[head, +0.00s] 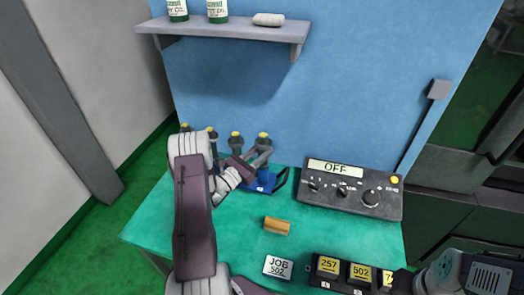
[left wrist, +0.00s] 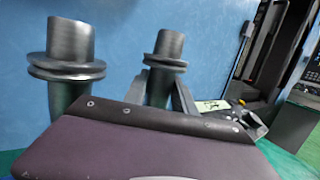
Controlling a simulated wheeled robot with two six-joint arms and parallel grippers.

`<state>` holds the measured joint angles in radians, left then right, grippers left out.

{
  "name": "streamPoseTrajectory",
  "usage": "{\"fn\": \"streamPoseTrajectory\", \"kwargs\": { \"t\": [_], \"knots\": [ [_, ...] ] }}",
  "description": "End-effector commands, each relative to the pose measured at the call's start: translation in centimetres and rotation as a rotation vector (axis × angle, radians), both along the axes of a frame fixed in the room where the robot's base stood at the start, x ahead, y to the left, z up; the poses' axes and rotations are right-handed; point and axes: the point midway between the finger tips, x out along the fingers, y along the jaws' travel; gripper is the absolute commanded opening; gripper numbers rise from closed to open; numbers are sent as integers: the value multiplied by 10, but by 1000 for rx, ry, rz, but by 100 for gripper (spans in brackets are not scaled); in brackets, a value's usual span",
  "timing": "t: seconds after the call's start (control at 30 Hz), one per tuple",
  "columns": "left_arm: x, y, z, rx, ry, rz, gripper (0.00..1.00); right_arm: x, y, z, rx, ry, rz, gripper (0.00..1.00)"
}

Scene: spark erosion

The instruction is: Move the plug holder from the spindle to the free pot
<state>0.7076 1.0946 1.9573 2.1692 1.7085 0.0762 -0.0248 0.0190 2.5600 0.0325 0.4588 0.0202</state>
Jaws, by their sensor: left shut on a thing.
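Several dark grey holders with yellow tops stand in a row at the back left of the green table; one upright holder (head: 210,132) is left of my gripper. My left gripper (head: 260,155) is shut on the rightmost holder (head: 263,138), above a blue base (head: 264,182). In the left wrist view the held holder (left wrist: 164,48) stands upright between the fingers, and a neighbouring flanged holder (left wrist: 68,52) stands apart to its left. My left arm hides part of the row. I cannot tell which position is the spindle or the free pot.
A control box (head: 352,188) reading OFF stands at right. A shelf (head: 225,27) hangs above. Parts of my right arm show at bottom right.

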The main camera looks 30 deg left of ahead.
Motion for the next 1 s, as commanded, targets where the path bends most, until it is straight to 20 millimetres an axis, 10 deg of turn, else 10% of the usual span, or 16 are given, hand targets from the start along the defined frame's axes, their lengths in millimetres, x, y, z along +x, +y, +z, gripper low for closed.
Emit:
{"fn": "streamPoseTrajectory", "kwargs": {
  "t": [0.47,0.5,0.6,1.0],
  "knots": [
    [0,0,-12,1,-3,0,0,0,0,-12,0,0,0,0],
    [0,0,-12,1,-3,0,35,0,0,-12,0,0,0,0],
    [0,0,-12,0,-3,0,57,0,0,-12,0,0,0,0],
    [-12,5,-19,0,3,4,57,0,0,-16,0,0,0,0]
  ]
}}
